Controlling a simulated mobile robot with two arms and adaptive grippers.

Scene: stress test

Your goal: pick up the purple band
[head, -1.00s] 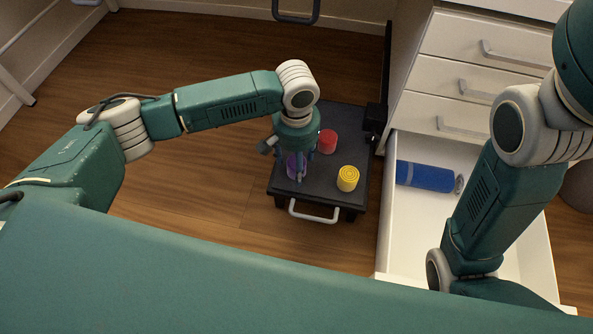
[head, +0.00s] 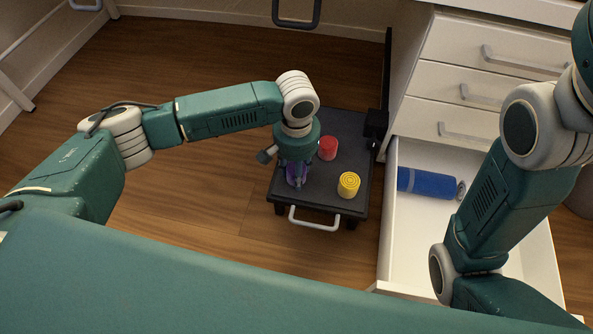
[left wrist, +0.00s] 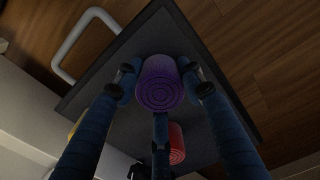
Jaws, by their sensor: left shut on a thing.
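The purple band (left wrist: 160,82) is a rolled cylinder, seen end-on in the left wrist view. In the head view it (head: 297,172) is mostly hidden by my left gripper. My left gripper (head: 297,180) points down over the left part of the black platform (head: 318,203). Its blue fingers, also in the left wrist view (left wrist: 161,92), are shut on the purple band from several sides. I cannot tell whether the band touches the platform. My right arm shows at the right, but its gripper is out of view.
A red roll (head: 328,148) and a yellow roll (head: 348,185) stand on the platform close to my left gripper. An open white drawer (head: 408,240) to the right holds a blue roll (head: 427,183). A white handle (head: 315,222) sticks out at the platform's front. Wood floor is clear at left.

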